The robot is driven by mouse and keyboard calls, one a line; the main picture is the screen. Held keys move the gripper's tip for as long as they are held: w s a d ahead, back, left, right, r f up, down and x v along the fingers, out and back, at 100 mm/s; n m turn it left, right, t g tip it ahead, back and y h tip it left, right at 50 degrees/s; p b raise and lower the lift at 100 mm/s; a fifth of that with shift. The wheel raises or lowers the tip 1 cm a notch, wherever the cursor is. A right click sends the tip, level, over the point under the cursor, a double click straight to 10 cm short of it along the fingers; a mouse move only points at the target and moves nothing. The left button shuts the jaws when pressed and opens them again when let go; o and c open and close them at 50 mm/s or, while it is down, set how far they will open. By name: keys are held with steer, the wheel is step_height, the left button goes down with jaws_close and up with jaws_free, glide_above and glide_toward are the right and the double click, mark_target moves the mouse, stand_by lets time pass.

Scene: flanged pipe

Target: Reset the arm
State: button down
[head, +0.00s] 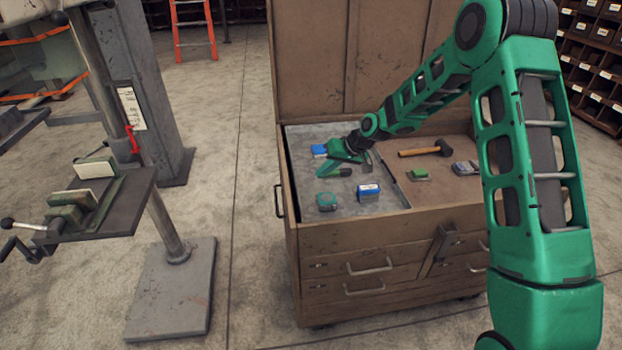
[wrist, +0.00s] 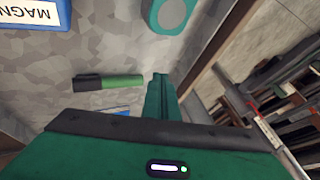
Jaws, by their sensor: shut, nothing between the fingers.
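My gripper (head: 346,158) is at the end of my green arm, low over the grey metal left part of the wooden chest's top in the head view. In the wrist view its fingers (wrist: 161,90) are together with nothing between them. A green and black marker-like object (wrist: 108,82) lies on the grey surface just left of the fingers in the wrist view. A blue object (head: 319,150) shows just left of my gripper in the head view, and partly behind it in the wrist view.
The wooden chest (head: 380,245) has a raised lid behind my arm. On it are a teal round item (head: 327,201), a blue and white box (head: 368,191), a hammer (head: 427,148) and a small green item (head: 419,174). A vise stand (head: 98,205) is left, with bare floor between.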

steer(key=s+d+r+m+g+h, duration=0.1)
steer(key=s+d+r+m+h, duration=0.15)
steer(key=s+d+r, duration=0.75)
steer(key=s+d+r+m+g+h, duration=0.1)
steer(key=s+d+r+h, duration=0.3)
steer(key=s+d, duration=0.8)
steer(key=s+d+r+m, duration=0.1)
steer(key=s+d, duration=0.1)
steer(key=s, duration=0.7)
steer(key=s+d+r+m+g, duration=0.1)
steer(key=s+d+m, duration=0.1)
steer(key=s, duration=0.8)
steer(key=s+d+r+m+g, duration=0.1)
steer(key=s+d, duration=0.3)
steer(key=s, duration=0.6)
steer(key=shift+r+m, duration=0.5)
steer(key=shift+m, duration=0.05)
steer(key=shift+y, duration=0.25)
